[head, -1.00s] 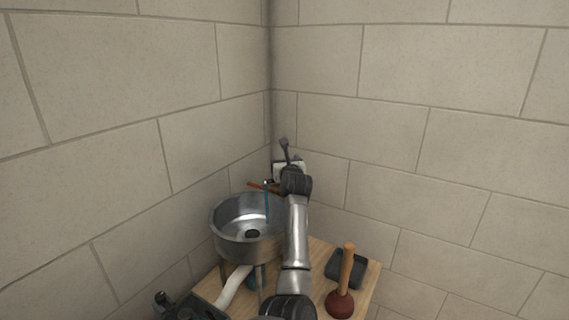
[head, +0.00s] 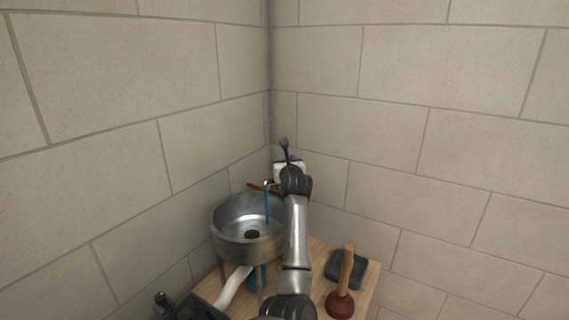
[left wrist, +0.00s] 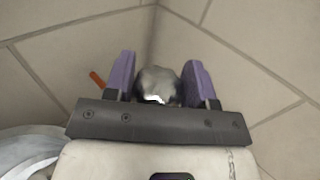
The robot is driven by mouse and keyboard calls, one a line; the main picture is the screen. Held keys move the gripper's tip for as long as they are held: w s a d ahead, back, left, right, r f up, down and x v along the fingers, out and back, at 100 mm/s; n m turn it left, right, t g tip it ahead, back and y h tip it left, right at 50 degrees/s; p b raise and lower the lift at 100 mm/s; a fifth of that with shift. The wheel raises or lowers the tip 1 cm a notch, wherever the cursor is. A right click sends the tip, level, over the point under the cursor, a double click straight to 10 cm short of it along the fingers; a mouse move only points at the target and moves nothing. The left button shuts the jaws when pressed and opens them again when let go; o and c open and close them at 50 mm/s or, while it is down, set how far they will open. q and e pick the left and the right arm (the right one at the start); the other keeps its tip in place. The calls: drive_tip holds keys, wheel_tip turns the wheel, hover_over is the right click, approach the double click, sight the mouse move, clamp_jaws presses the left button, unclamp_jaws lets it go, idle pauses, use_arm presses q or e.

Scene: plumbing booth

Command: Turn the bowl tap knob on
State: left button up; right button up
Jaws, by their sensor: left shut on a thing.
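The metal bowl (head: 226,241) stands on a wooden bench in the corner. A blue stream (head: 267,207) runs from the tap spout (head: 267,183) down into it. My left gripper (head: 288,160) is beyond the bowl, to the right of the spout. In the left wrist view, the purple fingers of the left gripper (left wrist: 158,76) are shut on the rounded, shiny tap knob (left wrist: 158,86), one on each side. In the head view my gripper and arm hide the knob. My right gripper is not in view.
A plunger (head: 346,277) stands on the bench (head: 322,254) to the right of my arm, beside a dark block-like object (head: 358,272). A white pipe (head: 231,290) runs below the bowl. Block walls close in behind.

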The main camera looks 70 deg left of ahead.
use_arm(q)
drive_tip(key=shift+f+n+g+b, duration=0.2)
drive_tip(key=shift+n+g+b, duration=0.1)
drive_tip(key=shift+g+b, duration=0.3)
drive_tip(key=n+g+b, duration=0.2)
drive_tip(key=g+b, duration=0.1)
drive_tip(key=b, duration=0.1)
drive_tip(key=shift+g, duration=0.3)
drive_tip(key=shift+r+n+g+b, duration=0.1)
drive_tip(key=shift+n+g+b, duration=0.5)
drive_tip(key=shift+n+g, duration=0.5)
drive_tip(key=shift+r+n+g, duration=0.1)
drive_tip(key=shift+n+g, duration=0.2)
drive_tip(key=shift+g, duration=0.4)
drive_tip(key=shift+r+n+g+h+p, duration=0.1)
drive_tip(key=shift+n+g+h+p, duration=0.75)
drive_tip(key=shift+n+g, duration=0.9)
drive_tip(key=shift+g+h, duration=0.45)
drive_tip(key=shift+g, duration=0.4)
drive_tip(key=shift+p, duration=0.35)
drive_tip(key=shift+n+g, duration=0.25)
drive_tip(key=shift+g, duration=0.05)
